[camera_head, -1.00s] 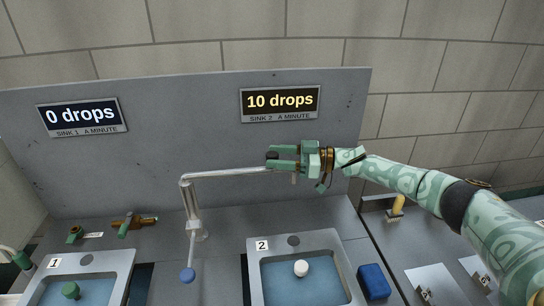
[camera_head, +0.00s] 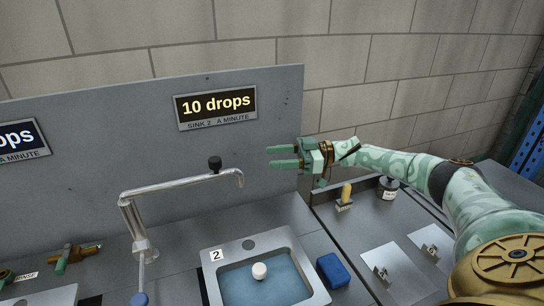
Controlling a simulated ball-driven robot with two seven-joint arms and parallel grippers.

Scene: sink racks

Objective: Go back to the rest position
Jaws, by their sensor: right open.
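My right gripper (camera_head: 284,156) is at the centre of the head view, in front of the grey back panel. Its two green fingers point left, spread apart, with nothing between them. The silver tap (camera_head: 175,187) stands to its left, with a black knob (camera_head: 215,163) near the end of its spout. A clear gap shows between the fingertips and the tap. My left gripper is out of view.
Sink 2 (camera_head: 213,285) holds water and a white stopper (camera_head: 259,270). A blue sponge (camera_head: 333,270) lies to its right. A yellow-topped brush (camera_head: 346,196) and a dark jar (camera_head: 387,188) stand farther right. The sign (camera_head: 216,107) reads 10 drops.

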